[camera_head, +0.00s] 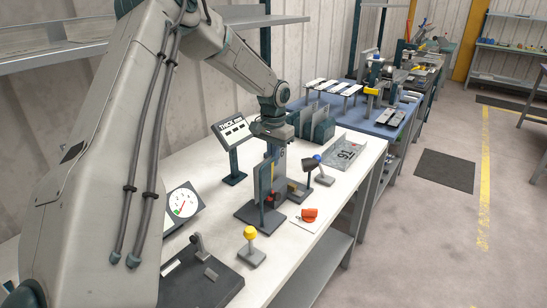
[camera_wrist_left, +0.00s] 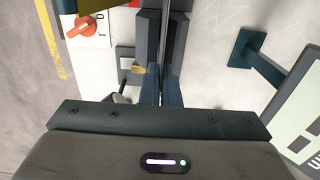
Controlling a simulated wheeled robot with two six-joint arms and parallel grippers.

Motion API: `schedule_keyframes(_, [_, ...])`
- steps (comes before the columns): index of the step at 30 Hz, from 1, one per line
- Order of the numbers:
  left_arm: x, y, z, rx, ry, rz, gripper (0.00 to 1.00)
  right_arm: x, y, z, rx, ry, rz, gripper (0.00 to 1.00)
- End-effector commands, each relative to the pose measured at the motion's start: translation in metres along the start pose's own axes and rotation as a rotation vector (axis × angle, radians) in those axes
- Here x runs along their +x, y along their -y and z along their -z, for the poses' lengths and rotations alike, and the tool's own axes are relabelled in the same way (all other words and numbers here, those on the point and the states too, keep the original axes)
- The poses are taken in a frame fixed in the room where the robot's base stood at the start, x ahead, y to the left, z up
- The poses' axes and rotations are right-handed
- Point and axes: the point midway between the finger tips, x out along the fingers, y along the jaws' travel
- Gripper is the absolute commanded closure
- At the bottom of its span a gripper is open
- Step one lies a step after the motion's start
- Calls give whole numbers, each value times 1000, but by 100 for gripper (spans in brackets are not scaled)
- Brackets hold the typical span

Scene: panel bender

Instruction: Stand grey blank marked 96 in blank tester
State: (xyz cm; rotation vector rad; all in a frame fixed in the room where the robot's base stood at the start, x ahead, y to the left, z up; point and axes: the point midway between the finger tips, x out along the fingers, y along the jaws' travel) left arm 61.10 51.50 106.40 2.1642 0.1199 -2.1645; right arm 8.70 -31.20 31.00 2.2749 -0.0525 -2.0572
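The grey blank (camera_head: 281,158) stands upright, with a dark mark like a 6 near its edge; the rest of its number is hidden. It is at the blank tester (camera_head: 259,216), a dark base with uprights on the white bench. My left gripper (camera_head: 272,130) is above the tester, shut on the blank's top edge. In the left wrist view, the left gripper's fingers (camera_wrist_left: 161,88) close on the thin edge of the blank (camera_wrist_left: 166,45), beside the tester's dark upright (camera_wrist_left: 148,38). Whether the blank's bottom rests in the tester is hidden. My right gripper is not in view.
A red knob (camera_head: 309,214), a yellow-topped button (camera_head: 250,233), a lamp-like stand (camera_head: 324,172), a dial gauge (camera_head: 183,204) and a display on a post (camera_head: 232,131) surround the tester. A dark rack (camera_head: 322,130) holds upright plates.

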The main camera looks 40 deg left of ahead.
Motion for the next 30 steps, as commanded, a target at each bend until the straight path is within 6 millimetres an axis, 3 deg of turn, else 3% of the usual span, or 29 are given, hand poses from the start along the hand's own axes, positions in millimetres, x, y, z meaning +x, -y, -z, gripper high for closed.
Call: schedule_keyframes(30, [15, 0, 0, 0, 0, 0, 100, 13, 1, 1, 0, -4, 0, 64])
